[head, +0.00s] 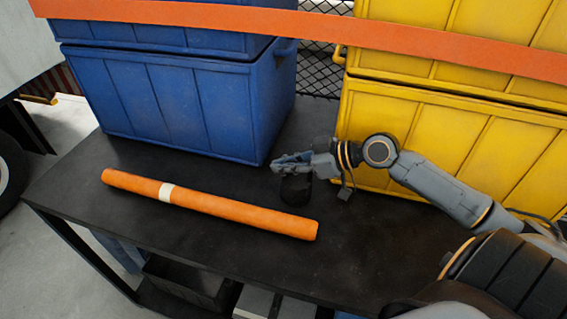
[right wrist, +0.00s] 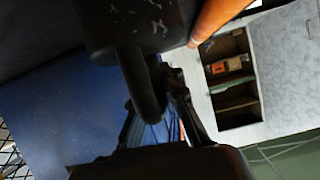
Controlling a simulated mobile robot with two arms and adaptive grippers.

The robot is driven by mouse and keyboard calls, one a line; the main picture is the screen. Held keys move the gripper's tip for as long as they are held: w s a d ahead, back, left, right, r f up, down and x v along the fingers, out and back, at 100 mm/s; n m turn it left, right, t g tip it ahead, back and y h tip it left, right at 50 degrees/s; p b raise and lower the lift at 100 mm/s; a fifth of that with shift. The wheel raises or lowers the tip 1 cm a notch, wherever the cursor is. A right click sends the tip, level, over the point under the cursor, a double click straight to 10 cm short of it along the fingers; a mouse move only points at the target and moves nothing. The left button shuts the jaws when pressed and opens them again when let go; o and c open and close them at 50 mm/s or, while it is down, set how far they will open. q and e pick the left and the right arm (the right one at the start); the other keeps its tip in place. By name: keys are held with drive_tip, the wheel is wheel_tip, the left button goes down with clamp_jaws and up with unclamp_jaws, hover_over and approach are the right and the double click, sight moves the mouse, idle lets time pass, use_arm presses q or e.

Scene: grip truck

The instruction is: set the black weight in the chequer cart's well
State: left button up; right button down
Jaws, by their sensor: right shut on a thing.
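The black weight (head: 296,188) is a dark, rounded block at the right of the black table, just in front of the gap between the blue and yellow crates. My right gripper (head: 290,164) reaches in from the right and is shut on its handle. In the right wrist view the weight's scuffed body (right wrist: 130,25) and looped handle (right wrist: 148,88) fill the middle, with the handle at the gripper's fingers. Whether the weight touches the tabletop I cannot tell. I cannot make out a chequer cart or its well in either view. My left gripper is not in view.
An orange roll (head: 220,206) with a white band lies across the black table (head: 150,225). Blue crates (head: 185,105) and yellow crates (head: 430,135) stand behind. An orange bar (head: 400,42) crosses in front of them.

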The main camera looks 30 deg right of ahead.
drive_tip(key=shift+r, duration=0.25)
drive_tip(key=c, duration=1.9)
unclamp_jaws()
drive_tip(key=shift+f, duration=0.3)
drive_tip(key=o, duration=0.5)
drive_tip(key=shift+s+r, duration=0.1)
